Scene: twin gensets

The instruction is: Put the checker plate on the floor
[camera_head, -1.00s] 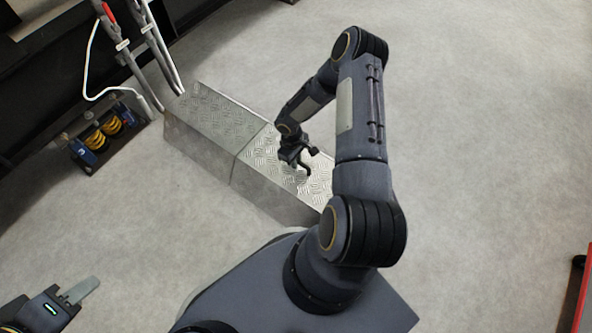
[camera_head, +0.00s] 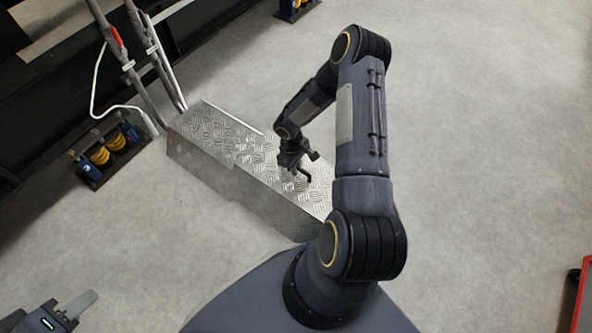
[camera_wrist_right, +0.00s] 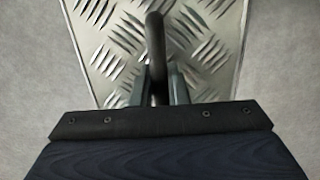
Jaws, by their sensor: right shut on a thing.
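The checker plate (camera_head: 262,168) is a silver sheet with a raised tread pattern, in line with a long treadplate box or step on the floor. I cannot tell exactly where its edge ends and the box begins, or whether the two touch. My right gripper (camera_head: 297,166) is above the plate, shut on its dark curved handle. In the right wrist view the handle (camera_wrist_right: 156,60) stands between the fingers, with the plate (camera_wrist_right: 205,45) behind it. My left gripper (camera_head: 72,308) is at the lower left, away from the plate. Its finger gap is not clear.
The treadplate box (camera_head: 198,132) stands beside grey pipes (camera_head: 150,55) and a white hose. A dark base with yellow springs (camera_head: 108,150) lies left of it. Bare floor (camera_head: 490,150) is wide open at right. A red-edged object (camera_head: 581,300) is at lower right.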

